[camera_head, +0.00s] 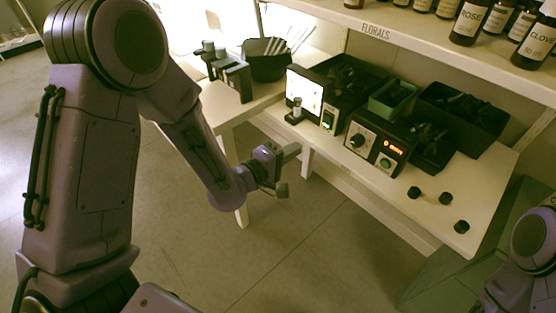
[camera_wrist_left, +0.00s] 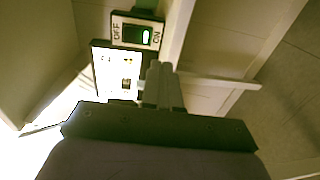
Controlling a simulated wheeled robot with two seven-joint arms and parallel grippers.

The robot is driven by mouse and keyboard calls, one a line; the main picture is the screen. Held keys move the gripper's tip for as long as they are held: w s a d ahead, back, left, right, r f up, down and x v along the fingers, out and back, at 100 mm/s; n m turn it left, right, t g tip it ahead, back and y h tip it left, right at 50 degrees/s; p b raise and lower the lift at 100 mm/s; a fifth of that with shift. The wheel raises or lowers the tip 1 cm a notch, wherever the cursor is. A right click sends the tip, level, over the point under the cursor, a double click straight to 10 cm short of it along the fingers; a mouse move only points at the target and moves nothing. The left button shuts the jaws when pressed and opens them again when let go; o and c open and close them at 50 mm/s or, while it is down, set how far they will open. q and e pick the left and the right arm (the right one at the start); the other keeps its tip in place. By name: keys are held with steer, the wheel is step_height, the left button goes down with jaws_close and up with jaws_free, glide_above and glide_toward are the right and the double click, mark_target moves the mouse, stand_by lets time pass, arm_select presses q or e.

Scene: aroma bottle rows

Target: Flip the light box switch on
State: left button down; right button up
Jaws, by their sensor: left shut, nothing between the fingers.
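The light box (camera_head: 304,93) stands at the left end of the workbench, and its panel glows white. Its switch (camera_head: 328,119) is on the front beside the panel and shows green. In the left wrist view, the switch (camera_wrist_left: 138,34) has OFF and ON labels, and its green rocker is lit, brighter toward ON. The glowing panel (camera_wrist_left: 105,60) lies just below it there. My left gripper (camera_head: 296,150) is shut and empty, in front of and below the bench edge, apart from the switch. Its fingers (camera_wrist_left: 161,78) show in the left wrist view. My right gripper is out of view.
A small bottle (camera_head: 296,110) stands before the panel. A device with a dial and orange display (camera_head: 376,145) is to the right, near dark bins and a green tray (camera_head: 393,96). Several black caps (camera_head: 445,198) lie at the right. A shelf (camera_head: 430,48) overhangs the bench.

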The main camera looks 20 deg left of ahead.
arm_select(q)
steer(key=s, duration=0.1)
steer(key=s+a, duration=0.1)
steer(key=s, duration=0.2)
steer(key=shift+a+f, duration=0.35)
steer(key=shift+a, duration=0.05)
